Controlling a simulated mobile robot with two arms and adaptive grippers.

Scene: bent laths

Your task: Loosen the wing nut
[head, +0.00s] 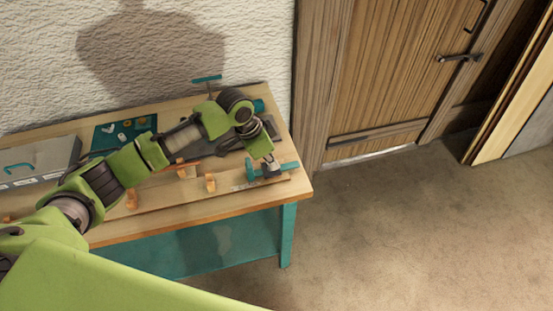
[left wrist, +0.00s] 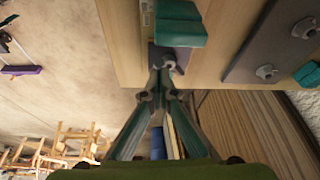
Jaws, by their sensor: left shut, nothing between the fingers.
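A small grey metal nut, which looks like the wing nut (left wrist: 169,64), sits on a dark plate at the bench edge in the left wrist view. A teal block (left wrist: 178,24) is just beyond it. My left gripper (left wrist: 164,82) is shut and empty, its fingertips right at the nut; I cannot tell whether they touch it. In the head view the left gripper (head: 270,162) points down over the teal fixture (head: 287,167) at the bench's right end, and the nut is too small to make out. My right gripper is not in view.
The wooden workbench (head: 235,202) carries a grey case (head: 45,160), a teal mat (head: 105,138) with small parts, and orange-brown pegs (head: 210,183) along a lath. A grey plate with bolts (left wrist: 267,72) lies to the right in the wrist view. The floor right of the bench is clear.

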